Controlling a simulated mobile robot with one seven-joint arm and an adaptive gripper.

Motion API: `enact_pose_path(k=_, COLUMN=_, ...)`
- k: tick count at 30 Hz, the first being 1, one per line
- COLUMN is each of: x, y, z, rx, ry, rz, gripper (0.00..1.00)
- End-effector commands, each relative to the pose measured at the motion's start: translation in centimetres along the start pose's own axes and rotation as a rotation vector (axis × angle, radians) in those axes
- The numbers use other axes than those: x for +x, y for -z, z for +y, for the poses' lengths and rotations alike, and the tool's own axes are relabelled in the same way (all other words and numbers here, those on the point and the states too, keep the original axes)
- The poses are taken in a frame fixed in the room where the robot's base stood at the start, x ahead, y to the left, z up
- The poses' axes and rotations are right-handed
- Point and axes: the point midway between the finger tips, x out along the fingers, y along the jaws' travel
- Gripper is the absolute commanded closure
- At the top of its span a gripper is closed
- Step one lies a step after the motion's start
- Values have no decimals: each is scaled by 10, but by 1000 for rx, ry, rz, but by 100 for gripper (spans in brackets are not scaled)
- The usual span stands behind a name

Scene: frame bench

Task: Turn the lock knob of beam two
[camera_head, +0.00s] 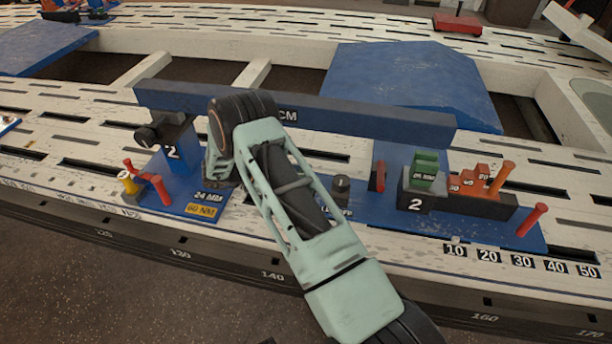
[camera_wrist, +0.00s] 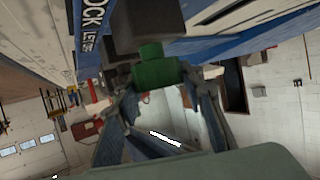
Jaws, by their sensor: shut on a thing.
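The long dark blue beam (camera_head: 370,119) lies across two blue stands marked 2, the left stand (camera_head: 178,183) and the right stand (camera_head: 470,228). In the wrist view a green knob (camera_wrist: 155,73) sits below a dark block (camera_wrist: 145,25), next to lettering that partly reads "OCK". My gripper (camera_wrist: 158,84) is shut on this green knob, with a finger on each side. In the head view my arm crosses in front of the left stand and hides the knob and most of the gripper.
A black knob (camera_head: 341,186) stands right of my arm. Red pegs (camera_head: 150,182) are on the left stand. Green (camera_head: 424,172) and orange weights (camera_head: 468,180) sit in a holder on the right stand. Blue pads (camera_head: 410,85) lie behind the beam on the slotted white bench.

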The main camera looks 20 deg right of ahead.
Motion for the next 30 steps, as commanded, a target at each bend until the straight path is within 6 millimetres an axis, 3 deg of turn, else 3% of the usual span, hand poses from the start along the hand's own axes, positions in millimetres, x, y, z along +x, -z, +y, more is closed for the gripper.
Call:
enact_pose_path(k=12, x=0, y=-1, z=0, rx=61, ry=-142, rz=-1, gripper=88)
enact_pose_path(k=27, x=1, y=0, z=0, rx=67, ry=-157, rz=1, gripper=88)
enact_pose_path(k=28, x=1, y=0, z=0, rx=67, ry=-157, rz=1, gripper=63)
enact_pose_path(k=30, x=1, y=0, z=0, rx=67, ry=-157, rz=1, gripper=55)
